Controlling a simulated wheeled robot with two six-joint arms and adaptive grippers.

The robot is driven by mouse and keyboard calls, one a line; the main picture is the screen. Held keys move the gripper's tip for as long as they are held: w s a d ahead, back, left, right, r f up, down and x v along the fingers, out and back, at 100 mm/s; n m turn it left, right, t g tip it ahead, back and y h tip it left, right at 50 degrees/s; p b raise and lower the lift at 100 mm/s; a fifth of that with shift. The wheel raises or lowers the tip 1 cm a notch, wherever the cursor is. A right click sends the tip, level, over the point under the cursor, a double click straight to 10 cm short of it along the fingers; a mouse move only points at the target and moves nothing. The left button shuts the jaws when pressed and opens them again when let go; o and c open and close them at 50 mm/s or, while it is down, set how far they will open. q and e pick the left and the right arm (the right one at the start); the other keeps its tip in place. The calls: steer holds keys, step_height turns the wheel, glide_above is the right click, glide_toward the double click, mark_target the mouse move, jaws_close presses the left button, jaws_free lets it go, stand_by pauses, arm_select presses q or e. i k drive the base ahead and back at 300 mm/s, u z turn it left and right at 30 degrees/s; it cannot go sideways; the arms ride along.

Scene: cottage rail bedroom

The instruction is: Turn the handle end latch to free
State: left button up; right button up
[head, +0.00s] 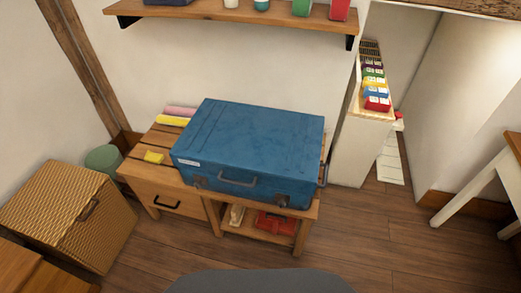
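A blue case (250,142) lies flat on a wooden bench (152,172), its lid down. A dark carry handle (238,181) is on its front face. One small dark latch (199,180) sits left of that handle and another latch (282,202) sits near the right front corner. A grey handle-like part (323,174) sticks out at the case's right end; any latch there is too small to make out. How the latches are turned cannot be told. Neither of my grippers is in view.
A yellow block (154,157) and rolled cloths (174,121) lie on the bench left of the case. A wicker chest (72,215) stands at left. A shelf (230,12) hangs above. The floor (375,235) before the bench is mostly clear.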

mark_target(281, 204)
steer(key=u, duration=0.25)
steer(key=k, duration=0.35)
steer(key=z, duration=1.5)
steer(key=i, duration=1.2)
steer(key=u, duration=0.7)
